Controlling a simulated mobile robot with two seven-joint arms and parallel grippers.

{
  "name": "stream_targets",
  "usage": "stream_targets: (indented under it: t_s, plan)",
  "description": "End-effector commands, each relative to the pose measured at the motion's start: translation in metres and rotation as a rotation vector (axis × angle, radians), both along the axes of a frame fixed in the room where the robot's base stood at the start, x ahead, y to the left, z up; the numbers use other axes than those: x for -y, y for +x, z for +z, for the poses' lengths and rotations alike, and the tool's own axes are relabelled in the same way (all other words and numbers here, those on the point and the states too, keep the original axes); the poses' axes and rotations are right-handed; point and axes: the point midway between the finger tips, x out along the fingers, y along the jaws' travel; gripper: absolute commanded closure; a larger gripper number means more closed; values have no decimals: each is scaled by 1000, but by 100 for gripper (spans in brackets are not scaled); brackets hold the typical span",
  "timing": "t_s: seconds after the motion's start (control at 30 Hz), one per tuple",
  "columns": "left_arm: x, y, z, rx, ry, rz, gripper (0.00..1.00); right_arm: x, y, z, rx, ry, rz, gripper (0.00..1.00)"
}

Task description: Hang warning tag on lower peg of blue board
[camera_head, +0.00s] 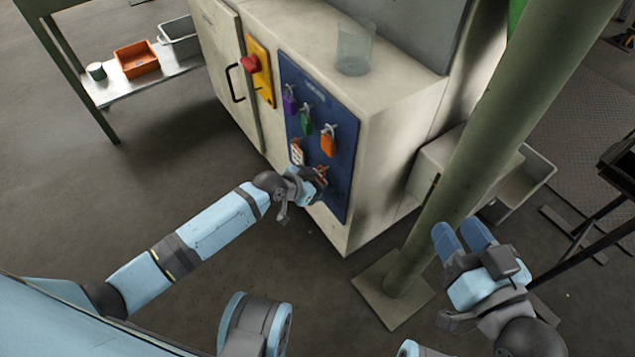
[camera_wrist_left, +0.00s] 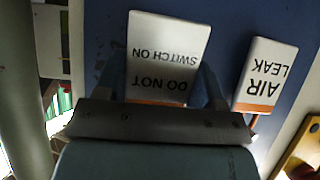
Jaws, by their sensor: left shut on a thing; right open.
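The blue board (camera_head: 340,185) is on the side of the pale cabinet. My left gripper (camera_head: 318,183) is at its lower part, shut on a white tag reading "DO NOT SWITCH ON" (camera_wrist_left: 168,50). The tag lies between the fingers, upside down in the left wrist view, close in front of the board; an orange-red bit of it (camera_head: 321,170) shows in the head view. A second white tag, "AIR LEAK" (camera_wrist_left: 266,72), hangs beside it, and shows in the head view (camera_head: 297,153). The lower peg is hidden. My right gripper (camera_head: 462,236) is open and empty, away from the board.
Purple (camera_head: 290,104), green (camera_head: 306,125) and orange (camera_head: 328,145) padlocks hang higher on the board. A yellow panel with a red switch (camera_head: 250,63) is left of it. A clear container (camera_head: 354,50) stands on the cabinet. A green post (camera_head: 440,190) stands between the board and my right gripper.

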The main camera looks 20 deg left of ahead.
Motion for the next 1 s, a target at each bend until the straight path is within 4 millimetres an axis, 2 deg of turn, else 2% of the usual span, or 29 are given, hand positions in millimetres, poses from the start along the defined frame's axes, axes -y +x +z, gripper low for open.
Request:
stream_targets:
  t_s: [0.33, 0.37, 0.47, 0.5, 0.8, 1.0]
  plan:
    - [0, 0, 0, 0, 0, 0, 59, -1, 1, 1, 1, 6, -3, 57]
    - [0, 0, 0, 0, 0, 0, 35, -1, 1, 1, 2, 6, -2, 57]
    - [0, 0, 0, 0, 0, 0, 12, 0, 2, 3, 8, 4, -1, 57]
    - [0, 0, 0, 0, 0, 0, 7, 0, 2, 4, 11, 3, -1, 57]
    - [-2, -2, 2, -1, 1, 0, 7, 1, 3, 9, 21, -3, 2, 57]
    - [-16, -19, 20, -2, 3, 0, 7, 0, 0, 17, -10, 18, 3, 57]
